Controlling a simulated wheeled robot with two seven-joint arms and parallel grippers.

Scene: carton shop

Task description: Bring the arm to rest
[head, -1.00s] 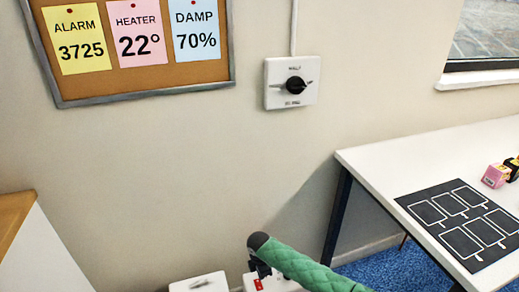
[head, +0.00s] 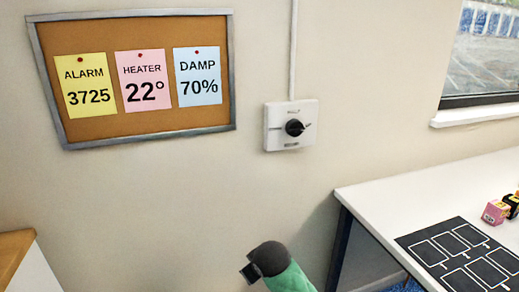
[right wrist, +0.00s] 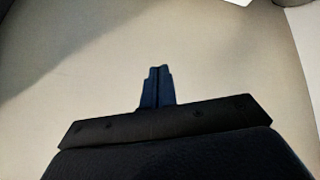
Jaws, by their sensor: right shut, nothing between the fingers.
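My right arm in its green sleeve comes up from the bottom of the head view. My left gripper is not in view.
A wall switch (head: 291,126) with a black knob is above the arm. A notice board (head: 135,138) hangs at left. A white table (head: 375,205) at right bears a black mat (head: 410,240) and small boxes (head: 496,211). A cabinet (head: 30,270) stands lower left.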

